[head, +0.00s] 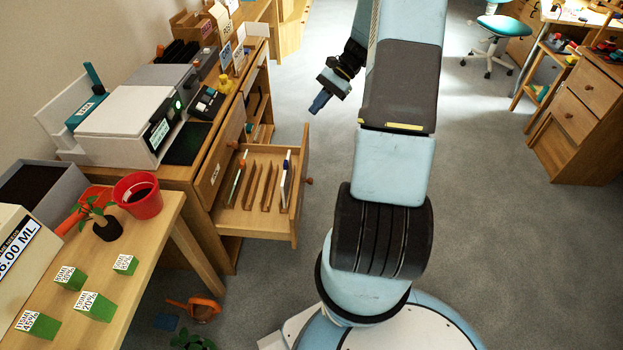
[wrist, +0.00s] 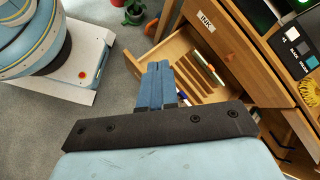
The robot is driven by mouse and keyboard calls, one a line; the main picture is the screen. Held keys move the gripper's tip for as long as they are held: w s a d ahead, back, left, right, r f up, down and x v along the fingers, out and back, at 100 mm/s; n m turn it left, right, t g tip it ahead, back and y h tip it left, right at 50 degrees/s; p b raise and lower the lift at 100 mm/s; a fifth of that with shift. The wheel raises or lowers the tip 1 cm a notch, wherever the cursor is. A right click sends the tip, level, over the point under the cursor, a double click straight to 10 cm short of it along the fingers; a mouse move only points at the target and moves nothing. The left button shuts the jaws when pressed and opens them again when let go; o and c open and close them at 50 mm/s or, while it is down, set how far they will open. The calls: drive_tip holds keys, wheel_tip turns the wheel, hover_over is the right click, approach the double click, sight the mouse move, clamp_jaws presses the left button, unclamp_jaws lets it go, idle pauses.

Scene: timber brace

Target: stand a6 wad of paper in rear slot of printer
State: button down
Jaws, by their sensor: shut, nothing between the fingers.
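The printer (head: 125,122) stands on the desk at the left, with a lit screen facing right. A pale upright panel (head: 48,117) and a teal part (head: 87,110) are at its rear; I cannot make out the slot opening. My gripper (head: 320,103) is shut and empty, above the floor to the right of the drawer. In the wrist view its blue fingers (wrist: 157,75) are together, in front of the drawer (wrist: 178,48).
The drawer juts out, with wooden dividers (head: 268,187) and a green-white piece (head: 236,181) at its left. An orange watering can (head: 202,309) is on the floor. Carpet right of the drawer is clear.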

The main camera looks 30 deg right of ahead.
drive_tip(key=s+d+f+m+t+y, duration=0.1)
drive_tip(key=d+f+m+t+y, duration=0.2)
drive_tip(key=f, duration=0.6)
drive_tip(key=d+f+m+t+y, duration=0.1)
drive_tip(key=d+f+m, duration=0.25)
drive_tip(key=f, duration=0.45)
drive_tip(key=m+t+y, duration=0.1)
drive_tip(key=m+t, duration=0.5)
drive_tip(key=t, duration=0.1)
approach(300, 179)
drive_tip(key=x, duration=0.6)
drive_tip(key=shift+w+a+f, duration=0.1)
drive_tip(key=shift+w+f, duration=0.1)
drive_tip(key=shift+w, duration=0.2)
